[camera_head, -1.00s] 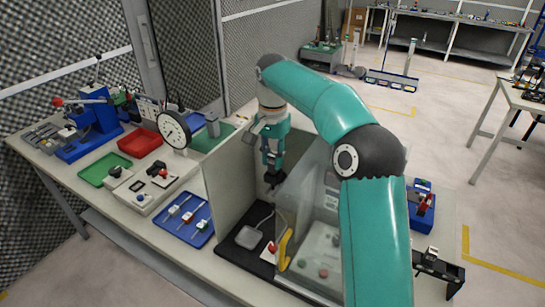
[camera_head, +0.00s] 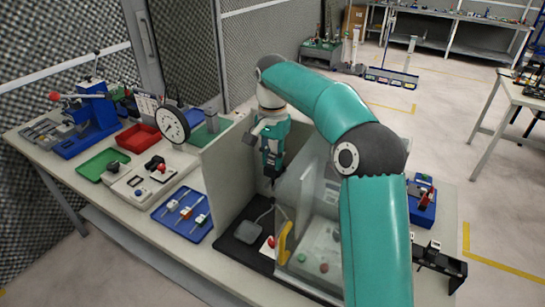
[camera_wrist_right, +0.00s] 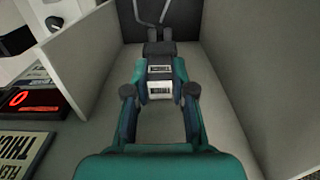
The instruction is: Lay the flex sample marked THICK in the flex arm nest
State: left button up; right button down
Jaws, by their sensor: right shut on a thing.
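My right gripper (camera_head: 272,178) points down inside a walled bay, above a black base (camera_head: 240,252). A flat plate with large upside-down lettering (camera_wrist_right: 18,152) lies at the lower left there. I cannot make out the flex arm nest for certain. My left gripper is not in view.
Grey walls (camera_head: 228,175) and a clear panel (camera_head: 312,195) stand close around my right gripper. A grey pad (camera_head: 248,231) and a yellow handle (camera_head: 285,243) are below it. A blue tray (camera_head: 158,216) with several small pieces and a dial gauge (camera_head: 172,125) stand left.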

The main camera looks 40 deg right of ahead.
jog(key=c, duration=0.9)
grip_release()
jog(key=shift+r, duration=0.1)
jog(key=shift+r, duration=3.55)
jog(key=shift+f, duration=0.1)
notch_tip(320, 180, down, 7)
jog(key=shift+f, duration=0.1)
jog(key=shift+r+p, duration=0.45)
jog(key=shift+r, duration=0.1)
jog(key=shift+f, duration=0.1)
